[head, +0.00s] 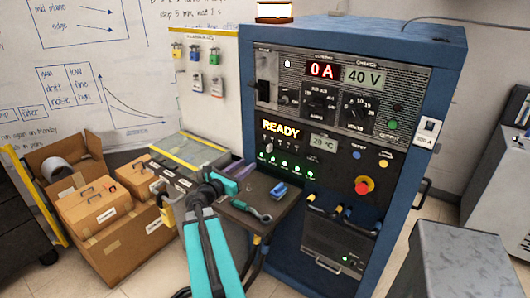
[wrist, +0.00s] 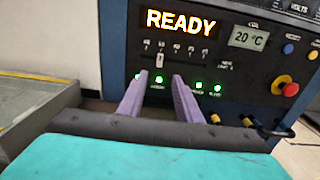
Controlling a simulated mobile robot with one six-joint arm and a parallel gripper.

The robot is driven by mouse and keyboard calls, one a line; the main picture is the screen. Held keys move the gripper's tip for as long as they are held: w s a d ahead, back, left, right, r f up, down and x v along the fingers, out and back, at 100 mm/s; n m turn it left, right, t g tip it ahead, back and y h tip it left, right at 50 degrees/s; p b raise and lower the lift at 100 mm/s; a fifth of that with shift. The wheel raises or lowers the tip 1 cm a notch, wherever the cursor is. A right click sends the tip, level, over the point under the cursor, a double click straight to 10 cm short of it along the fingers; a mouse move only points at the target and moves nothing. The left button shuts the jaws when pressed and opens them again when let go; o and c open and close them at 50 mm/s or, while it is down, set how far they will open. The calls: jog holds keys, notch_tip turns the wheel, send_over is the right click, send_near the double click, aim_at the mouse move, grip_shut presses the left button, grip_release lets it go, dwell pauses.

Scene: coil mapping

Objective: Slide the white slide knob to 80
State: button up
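A small white knob-like piece (head: 288,63) shows on the upper panel of the blue cabinet, left of the "0 A" display. In the wrist view another small white piece (wrist: 159,60) shows under the READY display. I cannot tell for sure which is the slide knob, and no 80 mark is readable. My gripper (head: 237,164) is open and empty, low in front of the cabinet. In the wrist view its two purple fingers (wrist: 160,76) stand apart, pointing at the lower panel, below that white piece.
The displays read 0 A, 40 V, READY (head: 281,129) and 20 °C. A red stop button (head: 363,185) sits at lower right. A dark shelf (head: 262,222) with a blue item (head: 279,191) juts out below the panel. Cardboard boxes (head: 95,208) stand at left, a grey cabinet (head: 460,262) at right.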

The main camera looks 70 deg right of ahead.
aim_at(268, 149)
jog(key=shift+d, duration=0.2)
jog(key=shift+p+x, duration=1.8)
jog(key=shift+x, duration=4.95)
grip_shut()
